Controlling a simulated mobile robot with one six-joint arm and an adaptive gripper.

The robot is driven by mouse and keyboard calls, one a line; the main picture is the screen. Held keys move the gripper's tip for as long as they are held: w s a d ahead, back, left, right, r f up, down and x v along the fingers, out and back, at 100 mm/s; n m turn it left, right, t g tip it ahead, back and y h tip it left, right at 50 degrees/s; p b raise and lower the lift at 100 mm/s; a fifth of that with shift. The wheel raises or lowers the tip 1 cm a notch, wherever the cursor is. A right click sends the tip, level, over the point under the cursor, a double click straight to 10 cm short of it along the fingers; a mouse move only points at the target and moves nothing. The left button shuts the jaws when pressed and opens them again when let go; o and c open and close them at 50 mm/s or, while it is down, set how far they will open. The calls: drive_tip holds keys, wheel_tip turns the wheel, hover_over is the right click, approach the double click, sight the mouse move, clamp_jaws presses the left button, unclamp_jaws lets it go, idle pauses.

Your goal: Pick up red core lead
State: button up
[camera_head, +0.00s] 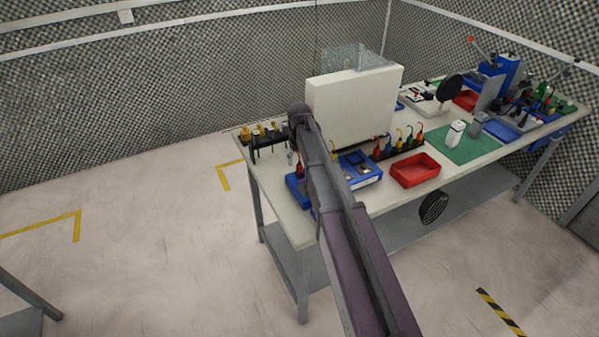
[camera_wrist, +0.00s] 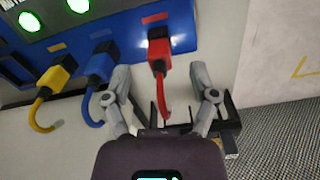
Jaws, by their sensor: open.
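The red core lead (camera_wrist: 159,55) is at the top centre of the wrist view, with its black end at the blue panel (camera_wrist: 120,45) and its thin red tail curving down. My gripper (camera_wrist: 161,78) is open, with one grey finger on each side of the lead and visible gaps between. A yellow lead (camera_wrist: 53,78) and a blue lead (camera_wrist: 100,75) sit to the left along the same panel. In the head view my arm covers part of the blue unit (camera_head: 297,187), and my fingers cannot be made out there.
A black rack (camera_wrist: 228,125) lies close to the right finger. The head view shows a table (camera_head: 290,222) with a white upright box (camera_head: 352,105), a red tray (camera_head: 416,170), a rack of coloured leads (camera_head: 397,146) and a green mat (camera_head: 470,148). Floor left of the table is clear.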

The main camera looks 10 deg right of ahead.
drive_tip(key=shift+f+b, duration=1.15)
drive_tip(key=shift+f, duration=0.35)
clamp_jaws()
